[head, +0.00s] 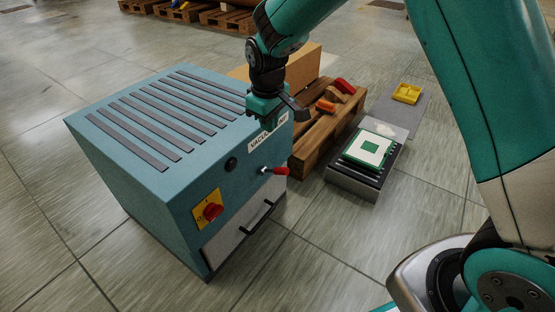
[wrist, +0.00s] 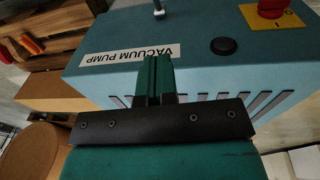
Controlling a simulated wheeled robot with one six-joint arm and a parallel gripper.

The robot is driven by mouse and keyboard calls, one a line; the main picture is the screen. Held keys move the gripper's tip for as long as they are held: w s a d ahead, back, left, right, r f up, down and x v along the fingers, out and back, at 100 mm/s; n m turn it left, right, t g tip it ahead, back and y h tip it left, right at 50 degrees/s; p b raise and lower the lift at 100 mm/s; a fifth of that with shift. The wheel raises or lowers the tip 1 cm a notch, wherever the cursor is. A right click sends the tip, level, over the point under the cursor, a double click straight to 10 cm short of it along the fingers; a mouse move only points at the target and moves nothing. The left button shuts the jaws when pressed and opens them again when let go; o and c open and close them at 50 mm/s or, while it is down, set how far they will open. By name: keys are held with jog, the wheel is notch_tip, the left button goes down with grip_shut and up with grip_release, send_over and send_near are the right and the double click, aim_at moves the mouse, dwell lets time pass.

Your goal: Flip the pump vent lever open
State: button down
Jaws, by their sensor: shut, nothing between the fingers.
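The vacuum pump (head: 150,190) is a blue box with a slotted top and a white "VACUUM PUMP" label. The vent lever (head: 280,171) has a red grip and a metal pivot on the front face. It points right, about level in the head view. In the wrist view only a bit of metal, likely its pivot (wrist: 159,10), shows at the top edge; the red grip is out of frame. My gripper (head: 267,124) is over the pump's front top edge near the label, above the lever and apart from it. In the wrist view its green fingers (wrist: 155,72) are together and empty.
A red knob on a yellow plate (head: 208,208), a black button (head: 231,164) and a black handle (head: 257,216) are on the front face. A wooden pallet (head: 325,130) with coloured pieces stands right of the pump. A roller stand (head: 350,186) stands beyond. Floor in front is clear.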

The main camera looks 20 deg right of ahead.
jog(key=b, duration=0.5)
send_over(277, 169)
jog(key=a, duration=0.2)
notch_tip(277, 169, down, 10)
jog(key=shift+d+f+b, duration=0.3)
jog(key=shift+f+b, duration=0.1)
jog(key=shift+f, duration=0.2)
jog(key=shift+d+f+b, duration=0.3)
jog(key=shift+f+b, duration=0.1)
jog(key=shift+f, duration=0.15)
jog(key=shift+s+d+f+b, duration=0.2)
jog(key=shift+d+f+b, duration=0.2)
jog(key=shift+f, duration=0.1)
jog(key=shift+s, duration=0.1)
